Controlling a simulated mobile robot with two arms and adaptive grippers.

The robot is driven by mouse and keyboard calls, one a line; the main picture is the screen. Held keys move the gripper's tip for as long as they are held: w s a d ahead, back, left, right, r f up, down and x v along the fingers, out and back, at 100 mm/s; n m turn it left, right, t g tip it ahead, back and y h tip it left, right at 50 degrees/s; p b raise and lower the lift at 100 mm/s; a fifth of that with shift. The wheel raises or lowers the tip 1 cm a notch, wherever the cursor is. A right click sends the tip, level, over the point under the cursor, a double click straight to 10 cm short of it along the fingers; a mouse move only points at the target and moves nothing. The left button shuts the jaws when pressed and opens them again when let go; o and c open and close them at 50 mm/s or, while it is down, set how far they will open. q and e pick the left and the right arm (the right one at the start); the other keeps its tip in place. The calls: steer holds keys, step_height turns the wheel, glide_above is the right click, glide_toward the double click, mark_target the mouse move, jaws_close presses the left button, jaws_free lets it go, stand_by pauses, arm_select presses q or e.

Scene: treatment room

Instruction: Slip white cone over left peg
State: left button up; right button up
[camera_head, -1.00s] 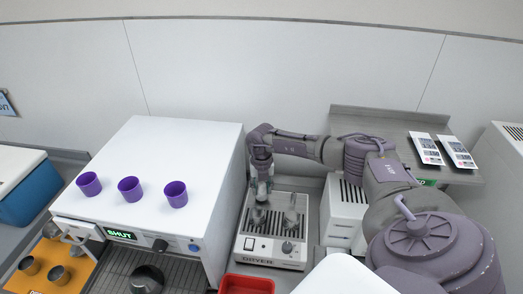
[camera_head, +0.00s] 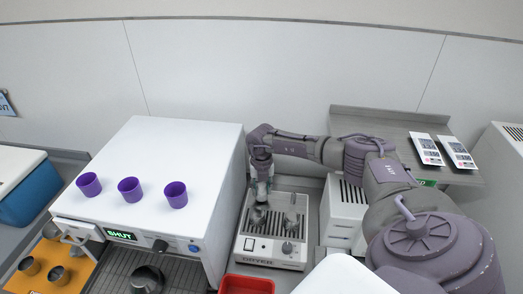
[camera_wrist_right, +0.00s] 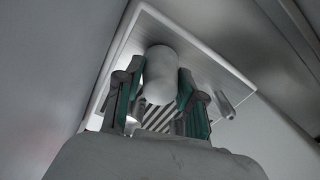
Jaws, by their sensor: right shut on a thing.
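The dryer (camera_head: 249,259) is a pale box with a slatted dark top, right of the large white cabinet. My right gripper (camera_head: 260,196) points down over the left part of its top. It also shows in the wrist view (camera_wrist_right: 165,92), its green-lined fingers shut around the pale white cone (camera_wrist_right: 160,72). A small post (camera_wrist_right: 224,103) stands clear of the fingers at the right in the wrist view. My left gripper is out of view.
Purple cups (camera_head: 130,190) stand on the white cabinet (camera_head: 165,140), close left of my right arm. A red tray (camera_head: 247,285) lies in front of the dryer. A white vented box (camera_head: 343,212) stands close at its right. Two printed packets (camera_head: 427,150) lie on a grey shelf.

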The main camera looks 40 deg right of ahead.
mark_target(262, 185)
steer(key=shift+r, duration=0.25)
steer(key=shift+r, duration=0.4)
steer(key=shift+r, duration=0.4)
stand_by(0.9)
steer(key=shift+r, duration=0.55)
stand_by(0.6)
steer(key=o, duration=0.5)
